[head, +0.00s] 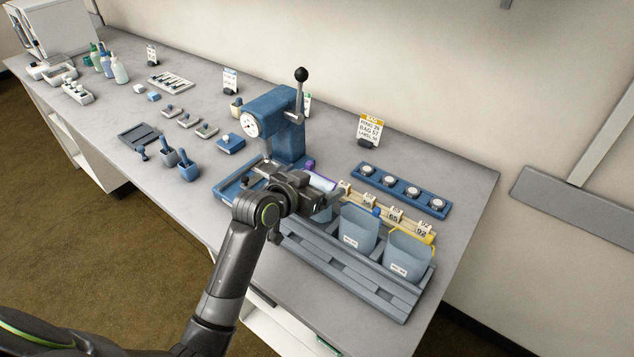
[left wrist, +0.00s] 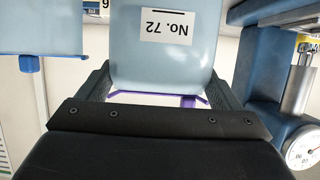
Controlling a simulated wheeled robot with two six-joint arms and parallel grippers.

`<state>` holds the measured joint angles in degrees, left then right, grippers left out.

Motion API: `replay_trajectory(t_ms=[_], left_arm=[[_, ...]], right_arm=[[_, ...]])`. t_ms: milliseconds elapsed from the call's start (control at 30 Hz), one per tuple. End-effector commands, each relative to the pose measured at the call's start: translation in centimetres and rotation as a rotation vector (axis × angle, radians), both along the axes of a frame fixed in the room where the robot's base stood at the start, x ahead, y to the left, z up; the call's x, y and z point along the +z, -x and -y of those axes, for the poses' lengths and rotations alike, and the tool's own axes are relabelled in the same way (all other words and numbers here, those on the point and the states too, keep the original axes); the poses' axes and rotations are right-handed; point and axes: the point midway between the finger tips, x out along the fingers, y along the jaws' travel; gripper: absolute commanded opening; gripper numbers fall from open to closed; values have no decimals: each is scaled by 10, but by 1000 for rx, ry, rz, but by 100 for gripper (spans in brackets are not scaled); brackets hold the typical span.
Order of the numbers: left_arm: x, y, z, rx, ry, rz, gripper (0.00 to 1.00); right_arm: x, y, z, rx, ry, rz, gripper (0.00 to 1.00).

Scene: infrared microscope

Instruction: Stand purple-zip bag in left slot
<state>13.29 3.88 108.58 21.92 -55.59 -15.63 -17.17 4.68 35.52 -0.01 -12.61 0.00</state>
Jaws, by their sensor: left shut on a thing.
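My left gripper (head: 312,197) is shut on the top of the purple-zip bag. In the left wrist view the pale blue bag (left wrist: 165,55) shows its label "No. 72" upside down, with the purple zip between the fingers (left wrist: 160,100). In the head view a blue part of the bag (head: 323,214) shows behind the gripper, at the left end of the grey slotted rack (head: 345,285). The gripper hides the left slot, so I cannot tell whether the bag's bottom is inside it. My right gripper is not in view.
A blue-zip bag (head: 357,232) and a yellow-zip bag (head: 407,259) stand in the middle and right slots. A blue press (head: 275,112) with a gauge stands close behind the gripper. Numbered wooden blocks (head: 393,214) and a blue strip (head: 404,190) of round pieces lie behind the rack.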

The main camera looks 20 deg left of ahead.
Motion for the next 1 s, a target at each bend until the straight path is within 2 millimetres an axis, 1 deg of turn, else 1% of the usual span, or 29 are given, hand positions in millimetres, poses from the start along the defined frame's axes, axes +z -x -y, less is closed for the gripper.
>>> replay_trajectory(t_ms=[533, 1000], left_arm=[[-1, 0, 0, 0, 0, 0, 64], [-8, 0, 0, 0, 0, 0, 64]], right_arm=[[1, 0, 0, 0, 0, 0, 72], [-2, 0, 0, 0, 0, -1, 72]])
